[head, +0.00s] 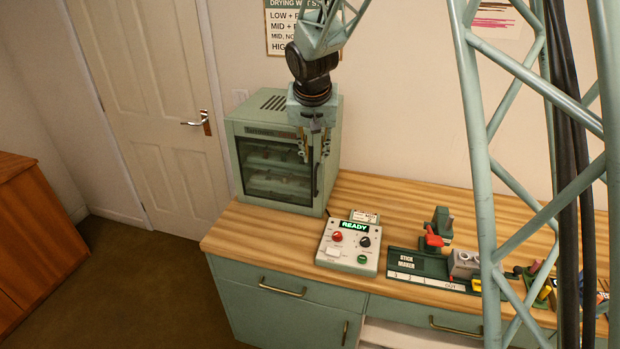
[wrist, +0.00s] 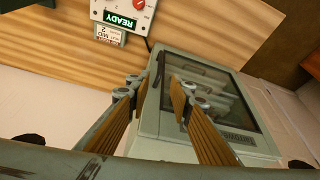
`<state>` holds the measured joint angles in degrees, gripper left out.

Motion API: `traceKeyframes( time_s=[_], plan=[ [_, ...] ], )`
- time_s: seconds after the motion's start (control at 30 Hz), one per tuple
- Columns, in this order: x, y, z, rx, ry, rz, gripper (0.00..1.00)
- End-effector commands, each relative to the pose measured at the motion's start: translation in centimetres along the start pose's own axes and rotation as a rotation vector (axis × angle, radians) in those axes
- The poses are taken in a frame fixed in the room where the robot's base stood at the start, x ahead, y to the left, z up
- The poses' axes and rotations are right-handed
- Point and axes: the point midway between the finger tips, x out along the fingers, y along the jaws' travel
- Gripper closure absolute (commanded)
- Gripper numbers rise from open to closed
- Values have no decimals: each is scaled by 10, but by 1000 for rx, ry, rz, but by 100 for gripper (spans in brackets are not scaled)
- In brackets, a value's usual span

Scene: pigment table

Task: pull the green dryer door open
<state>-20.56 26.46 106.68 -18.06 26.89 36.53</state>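The green dryer (head: 275,105) stands at the left end of the wooden counter. Its glass-fronted door (head: 268,165) looks shut, with racks showing behind the glass. The dark upright door handle (head: 316,180) is at the door's right edge. In the wrist view the dryer door (wrist: 217,72) appears upside down, and the handle (wrist: 159,68) shows between and just beyond my fingertips. My gripper (head: 317,155) points down in front of the door's right side. In the wrist view my gripper (wrist: 155,86) is open, fingers apart; contact with the handle cannot be told.
A control box (head: 348,246) with a lit READY display stands on the counter right of the dryer. A drawer (head: 400,335) below looks partly open. The counter directly before the dryer is a narrow strip.

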Motion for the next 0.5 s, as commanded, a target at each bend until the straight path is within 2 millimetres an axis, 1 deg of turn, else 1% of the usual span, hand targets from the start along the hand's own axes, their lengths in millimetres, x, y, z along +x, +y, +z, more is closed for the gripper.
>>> traceKeyframes(
  time_s=[0.27, 0.5],
  plan=[
    [1, 0, 0, 0, -1, 0, 80],
    [10, 0, 1, 0, -2, 1, 80]
  ],
)
